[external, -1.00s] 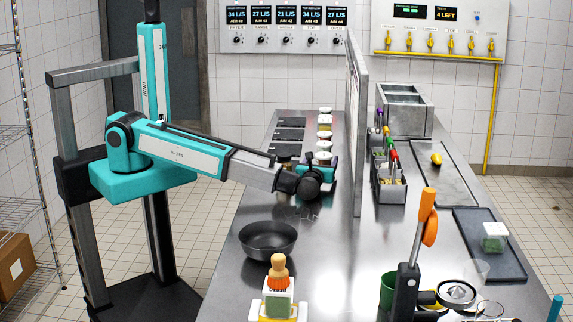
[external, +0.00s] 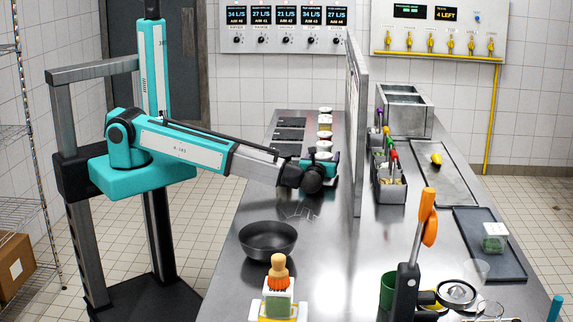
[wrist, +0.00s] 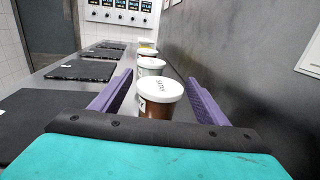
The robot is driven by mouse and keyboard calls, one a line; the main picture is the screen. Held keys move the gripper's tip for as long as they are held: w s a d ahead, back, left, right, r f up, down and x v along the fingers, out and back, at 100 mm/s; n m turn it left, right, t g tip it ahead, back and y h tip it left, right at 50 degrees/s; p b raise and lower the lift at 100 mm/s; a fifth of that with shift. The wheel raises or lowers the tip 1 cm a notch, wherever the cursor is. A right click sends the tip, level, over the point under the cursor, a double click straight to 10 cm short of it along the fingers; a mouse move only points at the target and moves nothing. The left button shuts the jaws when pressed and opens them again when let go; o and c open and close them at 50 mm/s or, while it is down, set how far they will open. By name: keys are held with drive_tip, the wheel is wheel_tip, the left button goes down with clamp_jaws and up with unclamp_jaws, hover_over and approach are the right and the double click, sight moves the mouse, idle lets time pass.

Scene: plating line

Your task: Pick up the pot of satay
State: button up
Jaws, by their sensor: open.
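The nearest pot (wrist: 160,98) in the wrist view has a white lid with dark lettering that looks like SATAY, and brown contents. It stands upright on the steel counter. My gripper (wrist: 160,80) is open, with one purple finger to the left of the pot and one to the right. A gap shows on each side, so the pot is between the fingers and not clasped. In the external view my gripper (external: 325,172) is low over the counter at the near end of the pot row, and it partly hides the nearest pot.
More white-lidded pots (wrist: 150,66) stand in a row behind. A tall grey partition (external: 357,130) runs close along the right. Flat black plates (wrist: 85,70) lie to the left. A black bowl (external: 268,240) and a brush (external: 279,275) are nearer the front of the counter (external: 320,255).

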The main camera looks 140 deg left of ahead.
sight(324, 155)
idle(0.4)
drive_tip(key=c, duration=1)
drive_tip(key=shift+r, duration=0.1)
drive_tip(key=shift+r+b, duration=1.05)
drive_tip(key=shift+r, duration=3.85)
